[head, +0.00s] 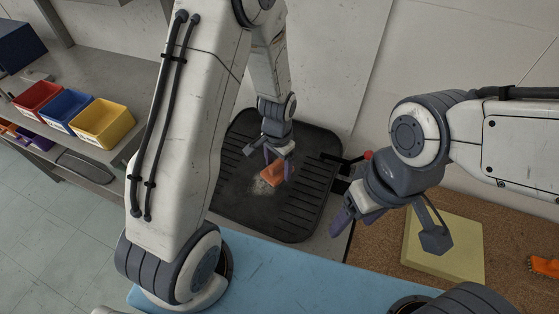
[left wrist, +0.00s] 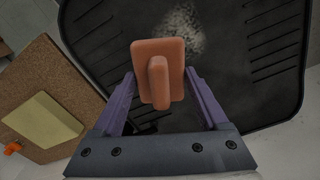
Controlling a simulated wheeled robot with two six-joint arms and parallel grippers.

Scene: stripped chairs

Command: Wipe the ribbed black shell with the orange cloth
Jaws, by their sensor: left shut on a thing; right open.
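The ribbed black shell (head: 310,205) lies flat with ribs along its sides. It also fills the upper part of the left wrist view (left wrist: 110,45). A pale dusty smudge (head: 260,186) marks its middle. My left gripper (head: 277,166) points down over the shell, shut on an orange piece (head: 271,175), taken to be the orange cloth. In the left wrist view this orange piece (left wrist: 174,58) looks like a flat pad with a raised grip, close to the smudge. Whether it touches the shell is unclear. My right gripper (head: 388,232) is open and empty, right of the shell.
A yellow block (head: 462,250) lies on a brown cork board (head: 378,240) at right, with an orange item (head: 545,266) at the edge. Red, blue and yellow bins (head: 103,123) stand on a grey shelf at left. A blue surface (head: 290,275) is in front.

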